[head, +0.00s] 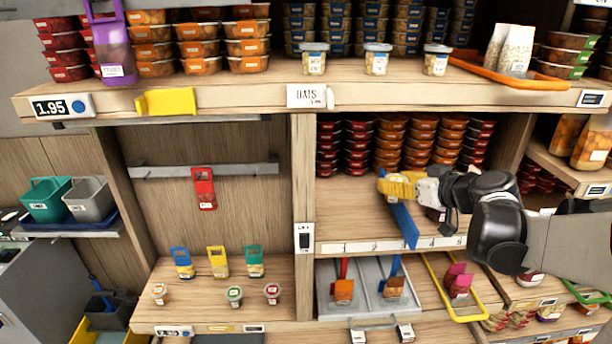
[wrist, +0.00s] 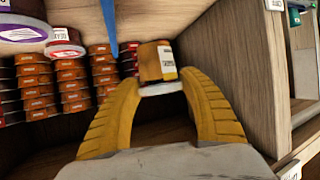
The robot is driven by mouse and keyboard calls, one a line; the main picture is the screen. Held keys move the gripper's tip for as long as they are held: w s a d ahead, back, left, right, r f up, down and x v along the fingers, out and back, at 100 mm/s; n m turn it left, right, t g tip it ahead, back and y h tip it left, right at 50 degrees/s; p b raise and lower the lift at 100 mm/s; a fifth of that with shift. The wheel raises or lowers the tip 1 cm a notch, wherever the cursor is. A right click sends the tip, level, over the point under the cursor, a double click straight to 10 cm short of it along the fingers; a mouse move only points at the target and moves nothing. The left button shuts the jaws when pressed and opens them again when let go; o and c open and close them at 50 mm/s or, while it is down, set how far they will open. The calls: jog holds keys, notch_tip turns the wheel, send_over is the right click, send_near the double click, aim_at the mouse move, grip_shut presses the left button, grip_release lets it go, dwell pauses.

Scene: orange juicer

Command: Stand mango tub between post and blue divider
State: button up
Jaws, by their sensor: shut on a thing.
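My gripper (head: 402,186) is inside the middle shelf bay, just above the blue divider's far end in the picture. In the wrist view, my gripper (wrist: 158,82) has its yellow fingers shut on the mango tub (wrist: 152,58), an orange tub with a white label and a pale lid. That view looks turned over, so the shelf floor is at its top. In the head view the tub is mostly hidden by the fingers. The blue divider (head: 404,224) runs back from the shelf's front edge; it also shows in the wrist view (wrist: 109,22). The wooden post (head: 303,190) stands left of the bay.
The shelf floor (head: 350,215) between post and divider looks clear. Stacked red and orange tubs (head: 391,140) fill the back. Tubs with purple and red lids (wrist: 64,42) stand across the divider. An upper shelf (head: 400,92) overhangs the bay.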

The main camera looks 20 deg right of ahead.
jog(key=w+a+f, duration=0.1)
jog(key=w+f, duration=0.1)
jog(key=w, duration=0.1)
jog(key=w+a+f+b, duration=0.1)
jog(key=w+a+f, duration=0.1)
jog(key=w, duration=0.1)
jog(key=w+a+f, duration=0.2)
jog(key=w, duration=0.1)
jog(key=shift+w+f+b, duration=0.25)
jog(key=shift+f+b, duration=0.1)
jog(key=shift+b, duration=0.05)
jog(key=shift+f+b, duration=0.45)
jog(key=shift+f, duration=1.5)
jog(key=shift+f, duration=0.2)
jog(key=o, duration=1.2)
